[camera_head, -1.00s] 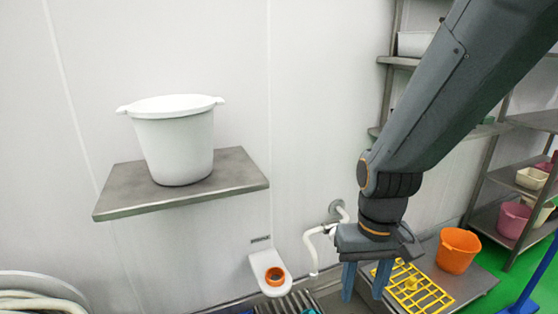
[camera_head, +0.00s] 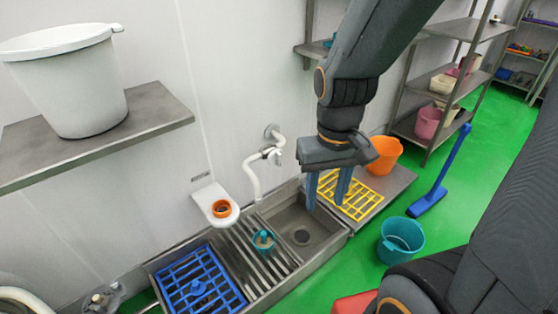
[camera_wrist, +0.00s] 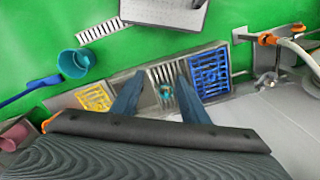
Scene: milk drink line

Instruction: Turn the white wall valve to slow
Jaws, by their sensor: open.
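The white wall valve (camera_head: 270,152) sits on the wall above the sink, with a white spout pipe curving down from it. Its handle is small, and I cannot tell its setting. My gripper (camera_head: 327,200) is open and empty, pointing down over the sink, to the right of the valve and apart from it. In the wrist view my two blue fingers (camera_wrist: 160,80) are spread above the drain grate. I cannot make out the valve in the wrist view.
Below are the sink basin (camera_head: 303,232), a blue rack (camera_head: 195,285), a yellow rack (camera_head: 350,196) and a teal cup (camera_head: 263,241). A wall bracket with an orange ring (camera_head: 221,209) is left of the valve. A shelf (camera_head: 150,112) holds a white bucket (camera_head: 68,85).

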